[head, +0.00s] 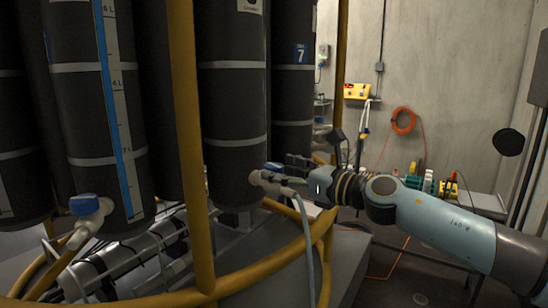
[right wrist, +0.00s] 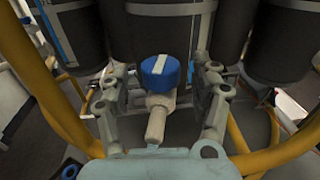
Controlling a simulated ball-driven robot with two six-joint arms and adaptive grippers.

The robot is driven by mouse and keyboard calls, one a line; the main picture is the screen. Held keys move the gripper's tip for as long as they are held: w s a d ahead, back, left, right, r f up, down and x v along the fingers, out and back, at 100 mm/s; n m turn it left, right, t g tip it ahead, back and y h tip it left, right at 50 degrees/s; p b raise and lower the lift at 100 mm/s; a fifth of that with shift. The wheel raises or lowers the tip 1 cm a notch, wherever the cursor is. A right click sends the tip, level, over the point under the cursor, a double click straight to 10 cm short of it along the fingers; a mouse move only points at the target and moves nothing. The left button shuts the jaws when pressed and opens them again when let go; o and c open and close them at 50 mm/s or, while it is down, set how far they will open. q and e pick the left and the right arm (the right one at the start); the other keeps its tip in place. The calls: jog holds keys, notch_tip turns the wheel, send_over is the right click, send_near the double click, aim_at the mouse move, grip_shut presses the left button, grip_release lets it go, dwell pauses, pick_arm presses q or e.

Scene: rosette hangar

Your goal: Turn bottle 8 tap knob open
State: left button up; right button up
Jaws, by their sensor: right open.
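A dark bottle (head: 232,100) stands in the middle of the head view; the label at its top is cut off, so I cannot read its number. Its tap has a blue knob (head: 273,168), with a pale hose running down from it. The knob (right wrist: 160,70) has a white stripe and shows in the right wrist view above the pale tap body (right wrist: 160,115). My right gripper (head: 290,164) is at this tap. In the right wrist view its open fingers (right wrist: 160,88) stand either side of the knob, with gaps on both sides. My left gripper is not in view.
A yellow post (head: 188,130) and curved yellow rail (head: 255,260) stand in front of the bottles. Another bottle (head: 95,110) at left has its own blue-knobbed tap (head: 84,205). A bottle labelled 7 (head: 293,90) is behind. A bench with tools (head: 470,200) is at right.

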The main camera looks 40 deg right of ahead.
jog(key=shift+x, duration=1.35)
jog(key=shift+f, duration=0.1)
jog(key=c, duration=1.2)
jog(key=y+b, duration=0.1)
jog(key=b, duration=0.1)
jog(key=shift+f+n+b, duration=0.2)
jog(key=shift+n+b, duration=0.1)
jog(key=shift+n, duration=0.1)
jog(key=shift+c, duration=0.2)
jog(key=shift+r+y, duration=0.2)
jog(key=shift+y, duration=0.1)
jog(key=o, duration=1.2)
jog(key=shift+o, duration=0.2)
